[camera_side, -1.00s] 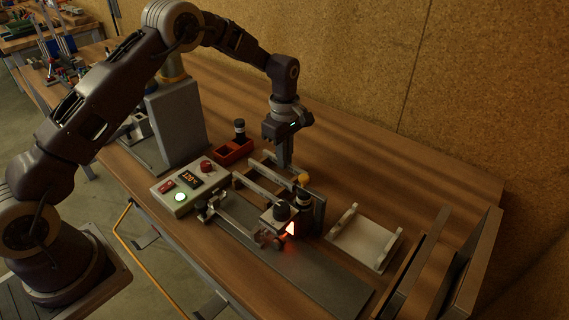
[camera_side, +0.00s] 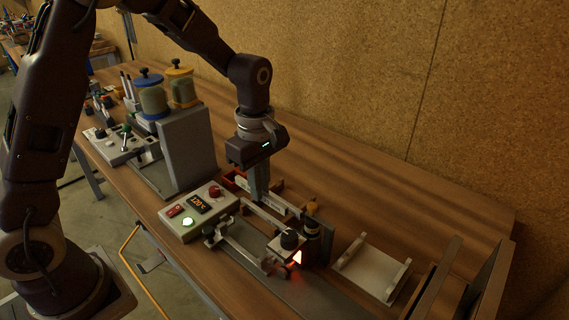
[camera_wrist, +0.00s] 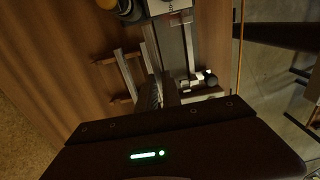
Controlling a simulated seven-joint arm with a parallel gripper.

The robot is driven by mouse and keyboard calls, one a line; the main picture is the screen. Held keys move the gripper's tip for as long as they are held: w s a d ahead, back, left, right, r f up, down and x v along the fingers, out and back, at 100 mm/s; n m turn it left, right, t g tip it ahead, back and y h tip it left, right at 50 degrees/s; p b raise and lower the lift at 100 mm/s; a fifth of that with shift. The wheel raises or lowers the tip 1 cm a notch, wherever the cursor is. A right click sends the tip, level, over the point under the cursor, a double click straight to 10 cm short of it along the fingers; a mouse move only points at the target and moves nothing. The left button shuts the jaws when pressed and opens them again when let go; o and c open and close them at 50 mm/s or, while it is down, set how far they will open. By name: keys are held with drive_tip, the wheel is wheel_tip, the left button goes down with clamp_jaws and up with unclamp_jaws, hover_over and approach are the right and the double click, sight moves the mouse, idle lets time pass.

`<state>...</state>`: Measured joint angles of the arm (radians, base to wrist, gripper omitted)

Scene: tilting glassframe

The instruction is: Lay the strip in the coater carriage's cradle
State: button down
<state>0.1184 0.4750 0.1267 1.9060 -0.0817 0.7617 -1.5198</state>
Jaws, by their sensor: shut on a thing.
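My gripper (camera_side: 262,195) points down over the rack of bars behind the glowing heater. It is shut on a slim pale strip (camera_side: 281,207), which runs out to the right from the fingers. In the wrist view a narrow bar, apparently the strip (camera_wrist: 129,73), extends up from the fingers. The fingertips and the held part of the strip are partly hidden. A pale stand with raised ends (camera_side: 371,267) sits to the right. I cannot tell which part is the coater carriage's cradle.
A control box (camera_side: 199,211) reading 120 °C stands left of the heater (camera_side: 288,243), which glows orange. A grey column (camera_side: 188,148) and blue- and yellow-lidded jars (camera_side: 153,100) stand farther left. A tall frame (camera_side: 462,283) stands at right. The back right bench is clear.

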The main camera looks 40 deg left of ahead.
drive_tip(key=s, duration=0.4)
drive_tip(key=shift+s+d+f, duration=0.2)
drive_tip(key=shift+s+f, duration=0.05)
drive_tip(key=shift+s, duration=0.15)
drive_tip(key=shift+f, duration=2.9)
drive_tip(key=shift+f, duration=1.15)
drive_tip(key=c, duration=1.5)
unclamp_jaws()
drive_tip(key=shift+o, duration=0.2)
drive_tip(key=shift+r, duration=0.1)
wheel_tip(320, 180, up, 7)
